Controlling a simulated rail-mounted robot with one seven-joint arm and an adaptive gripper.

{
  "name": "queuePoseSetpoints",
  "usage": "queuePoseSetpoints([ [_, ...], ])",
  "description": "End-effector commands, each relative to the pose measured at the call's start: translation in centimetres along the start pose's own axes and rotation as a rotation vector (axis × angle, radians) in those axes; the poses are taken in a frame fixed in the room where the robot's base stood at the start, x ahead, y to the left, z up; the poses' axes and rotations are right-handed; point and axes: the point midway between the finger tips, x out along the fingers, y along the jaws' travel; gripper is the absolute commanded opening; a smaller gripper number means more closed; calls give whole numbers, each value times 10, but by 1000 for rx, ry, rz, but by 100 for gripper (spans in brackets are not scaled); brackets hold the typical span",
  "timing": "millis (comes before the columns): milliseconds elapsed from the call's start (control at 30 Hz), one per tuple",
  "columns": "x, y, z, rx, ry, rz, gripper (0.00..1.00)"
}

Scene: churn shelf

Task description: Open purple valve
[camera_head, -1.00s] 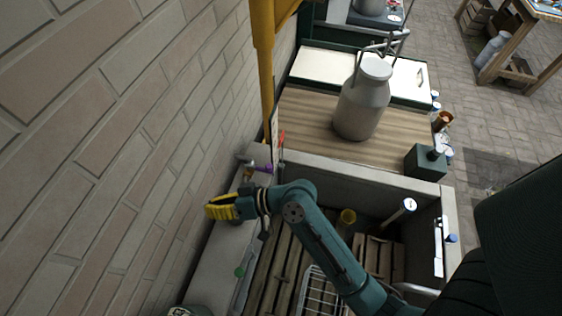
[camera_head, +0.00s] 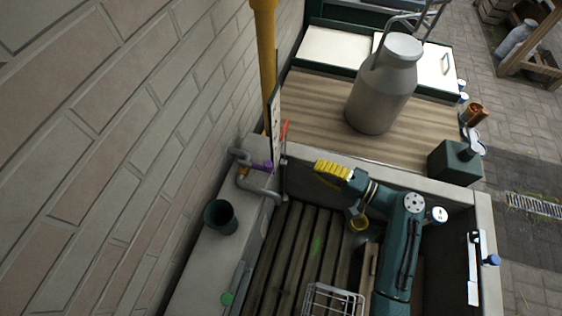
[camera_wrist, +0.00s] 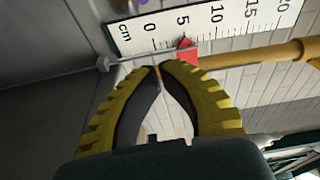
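The purple valve (camera_head: 262,167) is a small handle on the grey pipe (camera_head: 258,186) by the wall, left of the trough. A purple bit (camera_wrist: 142,2) shows at the top edge of the wrist view, mostly cut off. My gripper (camera_head: 318,169) has yellow ribbed fingers and is above the far part of the trough, to the right of the valve and apart from it. In the wrist view my fingertips (camera_wrist: 159,67) come together with nothing visible between them, so it looks shut and empty.
A centimetre scale (camera_wrist: 205,25) with a red pointer (camera_wrist: 187,54) stands near the yellow post (camera_head: 266,70). A dark green cup (camera_head: 220,217) sits on the left ledge. A metal churn (camera_head: 383,90) stands on the wooden counter (camera_head: 310,100). A wire rack (camera_head: 333,302) lies in the trough.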

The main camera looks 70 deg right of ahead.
Motion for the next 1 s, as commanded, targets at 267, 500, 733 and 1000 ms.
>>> queuePoseSetpoints([
  [267, 57, 0, 2, -2, -8, -1, 0],
  [500, 96, 0, 15, 2, -4, 1, 0],
  [733, 102, -1, 38, -1, 0, 0, 0],
  [1000, 102, 0, 39, -1, 1, 0, 0],
])
